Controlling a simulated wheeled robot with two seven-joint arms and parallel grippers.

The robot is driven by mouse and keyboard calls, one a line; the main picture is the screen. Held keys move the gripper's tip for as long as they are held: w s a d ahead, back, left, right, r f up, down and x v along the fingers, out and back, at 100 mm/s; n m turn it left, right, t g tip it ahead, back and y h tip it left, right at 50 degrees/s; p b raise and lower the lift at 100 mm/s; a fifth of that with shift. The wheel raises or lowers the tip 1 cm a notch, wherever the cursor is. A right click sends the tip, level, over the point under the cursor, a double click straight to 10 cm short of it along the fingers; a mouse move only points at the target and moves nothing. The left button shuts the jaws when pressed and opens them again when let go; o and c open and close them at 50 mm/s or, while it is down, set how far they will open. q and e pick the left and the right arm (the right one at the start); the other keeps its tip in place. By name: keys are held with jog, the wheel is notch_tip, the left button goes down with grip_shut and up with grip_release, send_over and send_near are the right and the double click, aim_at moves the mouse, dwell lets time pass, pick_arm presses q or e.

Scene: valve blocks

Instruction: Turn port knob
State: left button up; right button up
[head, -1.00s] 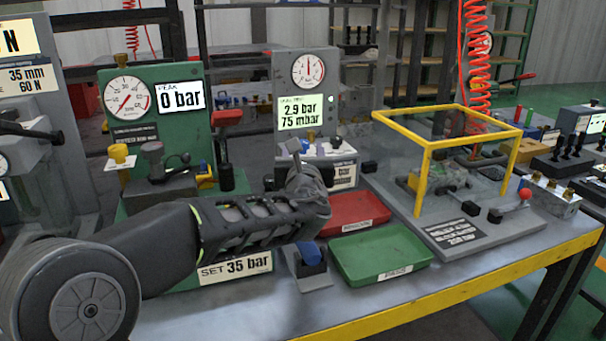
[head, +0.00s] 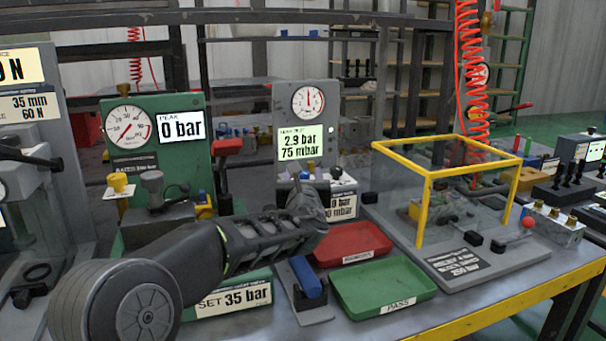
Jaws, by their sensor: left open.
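My left gripper (head: 308,203) reaches in from the lower left to the foot of the grey test stand (head: 307,125), which has a dial and a screen reading 2.9 bar, 75 mbar. Its jaws are open, small and dark in the view. A pale block with a black knob (head: 336,173) stands just behind and right of the gripper. Part of this fixture is hidden by the gripper. I cannot tell which knob is the port knob, nor whether the gripper touches one. My right gripper is not in view.
A red tray (head: 352,243) and a green tray (head: 383,285) lie right of my gripper. A blue-handled item (head: 305,277) lies beside them. The green gauge stand (head: 195,190) is at left. A yellow frame guard (head: 424,215) stands at right.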

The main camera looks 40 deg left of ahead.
pick_arm(q)
jog(key=shift+x, duration=0.8)
jog(key=shift+c, duration=0.5)
grip_shut()
